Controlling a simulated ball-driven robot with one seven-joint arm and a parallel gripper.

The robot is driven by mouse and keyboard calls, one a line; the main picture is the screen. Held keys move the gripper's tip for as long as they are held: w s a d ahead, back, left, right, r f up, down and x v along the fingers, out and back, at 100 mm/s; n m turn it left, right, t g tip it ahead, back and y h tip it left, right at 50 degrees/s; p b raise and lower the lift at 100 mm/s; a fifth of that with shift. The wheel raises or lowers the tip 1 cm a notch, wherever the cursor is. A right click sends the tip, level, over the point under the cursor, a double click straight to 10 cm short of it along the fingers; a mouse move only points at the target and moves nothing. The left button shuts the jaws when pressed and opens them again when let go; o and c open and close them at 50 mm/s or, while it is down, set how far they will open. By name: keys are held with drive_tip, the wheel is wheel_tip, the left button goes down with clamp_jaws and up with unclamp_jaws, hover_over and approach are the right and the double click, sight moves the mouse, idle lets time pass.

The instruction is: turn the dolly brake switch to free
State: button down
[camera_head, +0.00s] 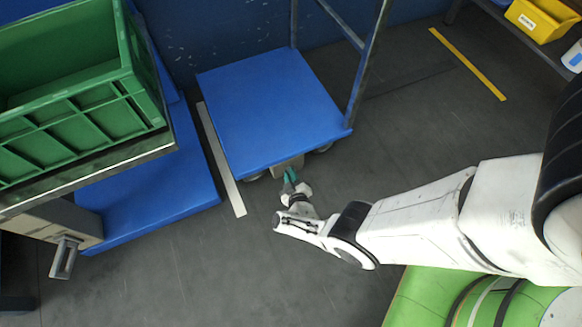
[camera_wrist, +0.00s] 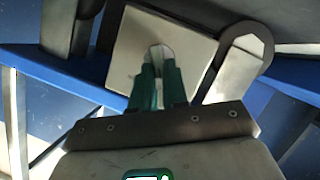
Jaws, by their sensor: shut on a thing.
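The dolly (camera_head: 268,105) has a flat blue deck and a metal push frame at its back right. The brake switch shows in the wrist view as a small light metal knob (camera_wrist: 157,54) on a square grey plate (camera_wrist: 190,38), by the blue deck edge (camera_wrist: 270,100). My gripper (camera_wrist: 158,68) has green fingertips, and they are shut around the knob. In the head view the gripper (camera_head: 290,176) is at the dolly's front edge, by a small grey box (camera_head: 288,164) under the deck. The switch's markings and setting cannot be made out.
A green crate (camera_head: 85,138) stands on a metal-edged support at the left, with a blue platform (camera_head: 160,195) below. A white floor strip (camera_head: 222,165) runs left of the dolly. A yellow bin (camera_head: 545,18) sits on a shelf at upper right. The floor in front is clear.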

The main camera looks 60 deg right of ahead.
drive_tip(key=c, duration=1.1)
unclamp_jaws()
drive_tip(key=shift+c, duration=0.2)
drive_tip(key=p+v, duration=0.5)
drive_tip(key=v, duration=0.5)
drive_tip(key=shift+s+a+p, duration=0.25)
drive_tip(key=shift+p, duration=0.05)
drive_tip(key=shift+r, duration=0.1)
